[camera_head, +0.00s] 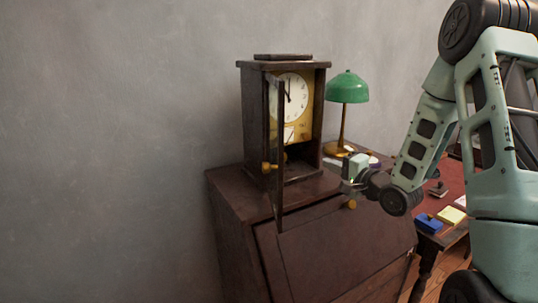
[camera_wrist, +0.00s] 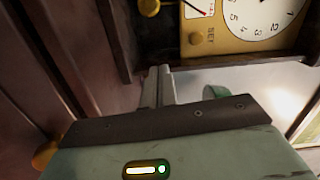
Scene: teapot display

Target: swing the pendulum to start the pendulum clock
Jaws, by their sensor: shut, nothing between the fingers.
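The dark wooden pendulum clock (camera_head: 316,110) stands on the slanted desk by the wall, its narrow door (camera_head: 278,150) open and seen nearly edge-on. Its white dial (camera_head: 293,97) shows in the head view and, turned sideways, at the top right of the wrist view (camera_wrist: 262,12). A round brass piece, which looks like the pendulum bob (camera_wrist: 149,7), is at the wrist view's top edge. The door partly hides the lower case in the head view. My gripper (camera_head: 346,182) is right of and in front of the clock. Its fingers (camera_wrist: 158,86) are shut, empty and apart from the bob.
A green lamp (camera_head: 347,88) stands right of the clock. The slanted desk (camera_head: 330,245) has a brass knob (camera_head: 352,204) just below my gripper. A side table holds a blue item (camera_head: 429,223) and a yellow pad (camera_head: 451,215). The wall at left is bare.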

